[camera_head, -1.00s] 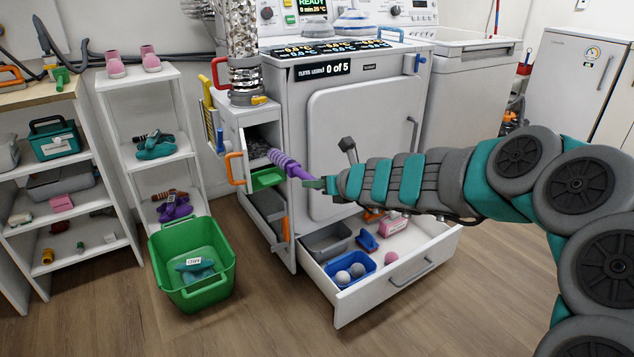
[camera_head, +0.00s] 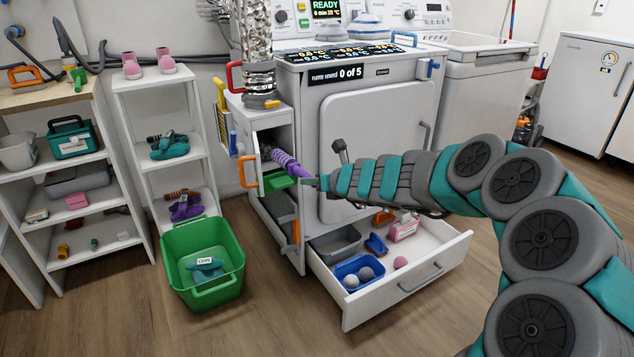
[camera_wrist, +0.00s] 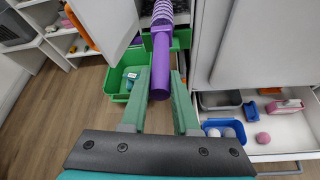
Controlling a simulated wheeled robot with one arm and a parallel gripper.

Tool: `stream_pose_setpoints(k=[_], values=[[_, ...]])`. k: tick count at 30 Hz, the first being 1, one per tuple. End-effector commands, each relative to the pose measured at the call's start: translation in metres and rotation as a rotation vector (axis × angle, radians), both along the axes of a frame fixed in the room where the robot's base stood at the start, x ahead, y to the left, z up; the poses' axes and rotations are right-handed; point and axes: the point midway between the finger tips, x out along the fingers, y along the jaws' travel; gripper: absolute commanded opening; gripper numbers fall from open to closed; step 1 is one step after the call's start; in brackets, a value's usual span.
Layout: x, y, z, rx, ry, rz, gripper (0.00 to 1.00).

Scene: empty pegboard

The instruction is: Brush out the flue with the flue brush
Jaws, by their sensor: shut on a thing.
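My gripper (camera_head: 320,184) is shut on the lower end of the handle, outside and to the right of the opening. In the wrist view the purple handle (camera_wrist: 160,68) stands between the two green fingers of my gripper (camera_wrist: 164,80). The flue's door (camera_head: 247,150), with an orange handle, stands open at the left of the opening.
A small green tray (camera_head: 281,182) sits just below the opening. A white drawer (camera_head: 409,274) is pulled out below and right, holding a blue bin with balls. A green basket (camera_head: 203,264) stands on the floor left. White shelves (camera_head: 151,92) stand behind it.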

Motion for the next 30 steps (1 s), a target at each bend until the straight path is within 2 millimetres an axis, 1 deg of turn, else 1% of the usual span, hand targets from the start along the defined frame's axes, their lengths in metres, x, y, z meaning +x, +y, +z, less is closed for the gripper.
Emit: stream_pose_setpoints(k=[3,16,22,30], values=[[0.008,0.005,-0.001,-0.002,-0.001,-0.001,0.00],[0.031,0.020,-0.005,-0.001,-0.001,0.001,0.00],[0.036,0.024,-0.004,0.000,-0.002,0.000,0.00],[0.036,0.025,-0.004,0.001,-0.002,0.001,0.00]])
